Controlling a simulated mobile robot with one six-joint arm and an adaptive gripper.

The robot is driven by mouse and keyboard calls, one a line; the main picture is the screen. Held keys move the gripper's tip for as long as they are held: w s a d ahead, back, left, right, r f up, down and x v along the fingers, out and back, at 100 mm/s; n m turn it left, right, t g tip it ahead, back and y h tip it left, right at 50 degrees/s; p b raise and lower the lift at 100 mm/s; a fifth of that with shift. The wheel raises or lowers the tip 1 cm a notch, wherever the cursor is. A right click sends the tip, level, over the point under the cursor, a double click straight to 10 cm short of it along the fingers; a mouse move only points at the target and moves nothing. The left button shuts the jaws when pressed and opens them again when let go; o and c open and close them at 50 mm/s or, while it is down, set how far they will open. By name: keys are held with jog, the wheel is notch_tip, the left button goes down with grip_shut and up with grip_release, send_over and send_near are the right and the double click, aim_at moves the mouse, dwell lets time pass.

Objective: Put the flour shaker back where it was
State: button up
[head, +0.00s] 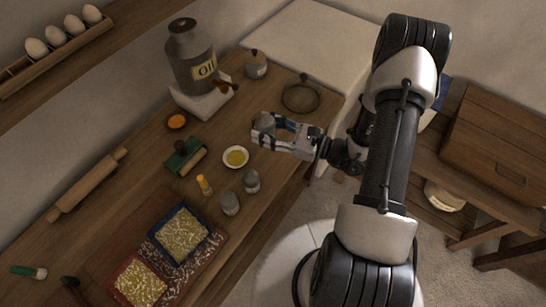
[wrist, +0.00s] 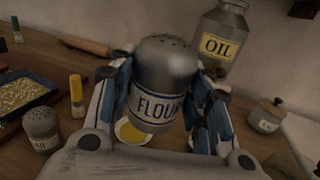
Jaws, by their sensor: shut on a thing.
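The flour shaker (wrist: 166,85) is a grey metal can with a holed domed top and a "FLOUR" label. My gripper (wrist: 165,95) is shut on it, with a blue-lined finger on each side, and holds it upright. In the head view the shaker (head: 264,122) is at the tip of my gripper (head: 270,127), over the counter beyond the yellow dish. I cannot tell for sure whether its base touches the counter. Two similar grey shakers, one nearer (head: 229,203) and one to its right (head: 252,181), stand on the counter below the dish.
The white dish with yellow contents (head: 236,165) lies close to my gripper. The oil can (head: 190,60) stands on a pale block at the back. Grain trays (head: 183,236) fill the front.

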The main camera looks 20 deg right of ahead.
notch_tip(320, 180, down, 17)
jog(key=b, duration=0.3)
jog(key=shift+f+b, duration=0.15)
jog(key=shift+b, duration=0.25)
jog(key=shift+f, duration=0.2)
jog(key=o, duration=1.1)
jog(key=shift+r, duration=0.1)
